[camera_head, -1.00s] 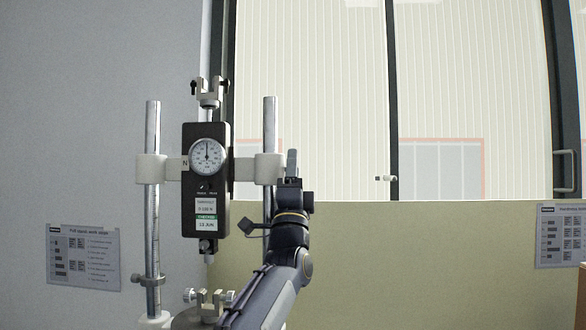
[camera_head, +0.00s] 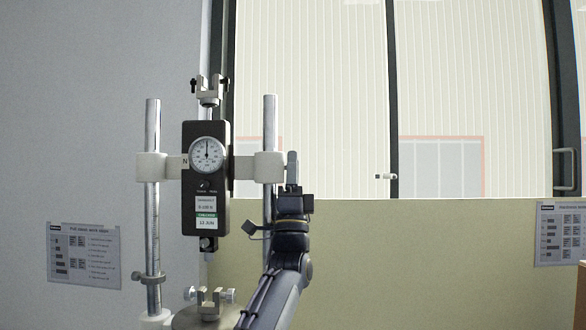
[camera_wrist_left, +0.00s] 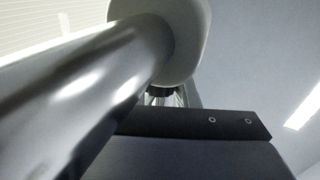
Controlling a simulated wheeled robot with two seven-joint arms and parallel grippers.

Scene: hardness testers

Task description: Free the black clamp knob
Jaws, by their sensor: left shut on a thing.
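The test stand has two steel posts and a black force gauge (camera_head: 206,215) with a round dial. A white collar (camera_head: 268,166) sits on the right post (camera_head: 270,120). My left gripper (camera_head: 291,168) points up at the collar's right end, its fingers shut. In the left wrist view, a small black piece, seemingly the clamp knob (camera_wrist_left: 160,92), shows below the white collar (camera_wrist_left: 180,35), between it and the metal fingers (camera_wrist_left: 168,101). The fingers appear shut on it. In the head view the knob is hidden by the gripper. My right gripper is not in view.
The left post (camera_head: 153,225) carries another white collar (camera_head: 151,167). A lower metal clamp (camera_head: 209,300) stands below the gauge. Printed sheets (camera_head: 84,255) hang on the walls. Space right of my arm is free, before a beige low wall (camera_head: 430,260).

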